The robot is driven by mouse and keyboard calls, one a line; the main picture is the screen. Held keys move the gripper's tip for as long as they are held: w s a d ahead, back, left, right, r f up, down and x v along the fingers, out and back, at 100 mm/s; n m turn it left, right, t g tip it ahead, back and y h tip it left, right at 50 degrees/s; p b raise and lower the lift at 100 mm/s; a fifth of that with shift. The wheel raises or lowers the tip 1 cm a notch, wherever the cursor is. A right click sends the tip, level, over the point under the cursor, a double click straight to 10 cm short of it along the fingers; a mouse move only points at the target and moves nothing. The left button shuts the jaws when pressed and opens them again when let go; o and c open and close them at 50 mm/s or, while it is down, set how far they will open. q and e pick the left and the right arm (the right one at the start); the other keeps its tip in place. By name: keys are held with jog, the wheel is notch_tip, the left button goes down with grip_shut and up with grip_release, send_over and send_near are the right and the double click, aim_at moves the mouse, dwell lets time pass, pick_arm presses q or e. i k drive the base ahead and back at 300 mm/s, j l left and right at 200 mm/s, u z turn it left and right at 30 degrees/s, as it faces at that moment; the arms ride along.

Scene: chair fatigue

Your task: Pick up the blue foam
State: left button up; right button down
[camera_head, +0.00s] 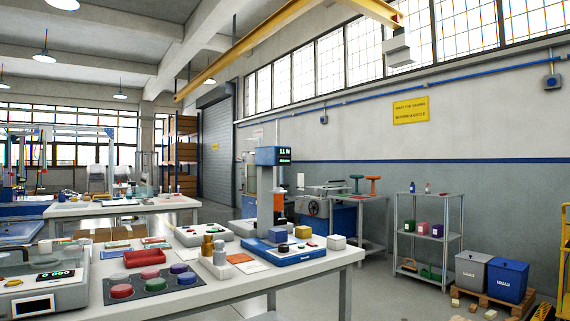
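A round blue piece (187,279) lies at the right side of a dark mat (160,294) on the near white table. It looks like the blue foam, though its material cannot be told from here. Several other round pieces share the mat, among them a purple one (178,268) just behind it and a dark red one (155,285) to its left. Neither of my grippers shows in the head view.
The white table (230,288) also bears a red tray (144,258), a blue-based test machine (283,252), small weights (219,256) and a scale (40,285) at left. A metal shelf (430,238) and a blue bin (508,280) stand at right. Floor right of the table is largely open.

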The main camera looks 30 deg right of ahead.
aim_at(276, 238)
jog(key=i+l+z, duration=0.15)
jog(key=i+l, duration=0.9)
jog(key=l, duration=0.2)
jog(key=i+l+z, duration=0.1)
jog(key=l, duration=0.3)
jog(key=i+l+z, duration=0.1)
jog(key=l, duration=0.25)
jog(key=i+l, duration=0.1)
jog(key=l, duration=0.25)
jog(key=i+l+z, duration=0.1)
jog(key=l, duration=0.3)
jog(key=i+l, duration=0.15)
jog(key=l, duration=0.2)
jog(key=l+z, duration=0.1)
jog(key=l, duration=0.45)
jog(key=i+l+z, duration=0.1)
jog(key=l, duration=0.45)
jog(key=k+l, duration=0.15)
jog(key=l, duration=0.15)
jog(key=k+l+z, duration=0.1)
jog(key=l, duration=0.2)
jog(key=k+l, duration=0.15)
jog(key=l, duration=0.15)
jog(key=i+j, duration=0.1)
jog(key=j, duration=0.2)
jog(key=i+j, duration=0.25)
jog(key=j, duration=0.3)
jog(key=z, duration=0.05)
